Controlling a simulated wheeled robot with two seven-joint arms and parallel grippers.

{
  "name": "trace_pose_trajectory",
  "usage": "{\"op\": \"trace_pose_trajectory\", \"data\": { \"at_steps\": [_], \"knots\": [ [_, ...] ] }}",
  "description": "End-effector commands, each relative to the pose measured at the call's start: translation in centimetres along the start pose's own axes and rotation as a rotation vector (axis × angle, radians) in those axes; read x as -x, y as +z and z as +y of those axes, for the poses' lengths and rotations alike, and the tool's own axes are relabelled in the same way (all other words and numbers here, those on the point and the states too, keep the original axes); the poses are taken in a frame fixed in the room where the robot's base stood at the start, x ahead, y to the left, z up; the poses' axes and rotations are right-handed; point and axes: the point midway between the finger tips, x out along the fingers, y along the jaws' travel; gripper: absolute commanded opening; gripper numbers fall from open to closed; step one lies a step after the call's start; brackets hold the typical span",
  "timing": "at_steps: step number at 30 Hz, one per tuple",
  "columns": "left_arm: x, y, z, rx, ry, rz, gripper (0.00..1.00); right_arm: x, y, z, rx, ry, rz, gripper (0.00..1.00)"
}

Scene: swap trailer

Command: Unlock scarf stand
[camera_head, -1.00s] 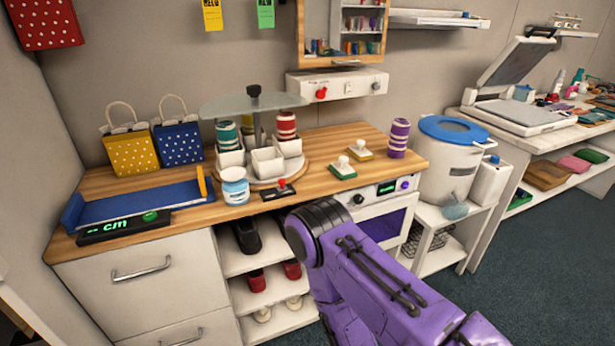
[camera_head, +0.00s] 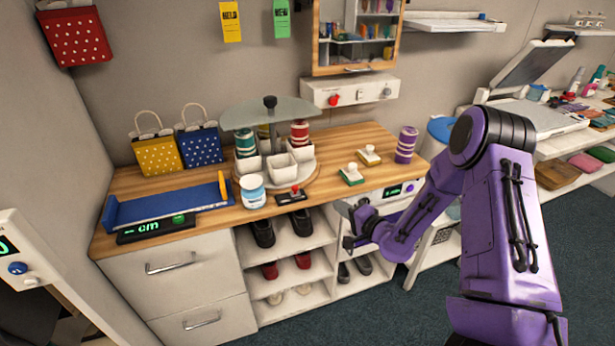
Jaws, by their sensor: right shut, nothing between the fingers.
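A round stand (camera_head: 308,173) with white cups and a clear top with a black knob is on the wooden counter; I take it to be the scarf stand. Striped rolls in green (camera_head: 245,143) and red (camera_head: 299,133) stand in its cups. A small black block with a red lever or knob (camera_head: 292,195) sits at its front, by the counter edge. My right gripper (camera_head: 347,226) is shut and empty, in front of the counter's front edge, to the right of and lower than the black block, apart from it. My left gripper is out of view.
A white jar (camera_head: 252,191) stands left of the black block. Two stamp-like blocks, green (camera_head: 351,175) and yellow (camera_head: 369,155), and a purple striped roll (camera_head: 406,145) are on the right. A blue tray (camera_head: 170,205) lies left. Open shoe shelves (camera_head: 300,245) are below the counter.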

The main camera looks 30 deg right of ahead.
Motion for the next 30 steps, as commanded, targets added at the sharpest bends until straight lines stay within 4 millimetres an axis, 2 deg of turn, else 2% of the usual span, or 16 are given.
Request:
{"op": "trace_pose_trajectory", "data": {
  "at_steps": [1, 2, 11, 14, 17, 28, 30],
  "knots": [
    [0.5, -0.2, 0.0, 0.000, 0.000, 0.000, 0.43, 0.1, -0.6, -1.0, -0.018, -0.023, -0.005, 0.00],
    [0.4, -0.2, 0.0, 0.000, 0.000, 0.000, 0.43, 0.1, -0.7, -1.2, -0.024, -0.030, -0.007, 0.00],
    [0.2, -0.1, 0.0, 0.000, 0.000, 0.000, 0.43, -0.1, -0.6, -1.0, -0.026, -0.032, -0.012, 0.00],
    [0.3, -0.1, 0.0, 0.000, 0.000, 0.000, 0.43, -0.8, -0.6, -1.0, -0.024, -0.030, -0.013, 0.00],
    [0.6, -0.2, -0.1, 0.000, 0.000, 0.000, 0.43, -2.4, -0.6, -1.1, -0.024, -0.031, -0.013, 0.00],
    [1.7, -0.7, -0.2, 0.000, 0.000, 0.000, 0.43, -10.3, -0.4, -1.3, -0.023, -0.029, -0.014, 0.00],
    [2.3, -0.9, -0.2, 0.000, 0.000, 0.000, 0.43, -11.1, 0.8, -1.5, -0.024, -0.028, -0.016, 0.00]
  ]
}}
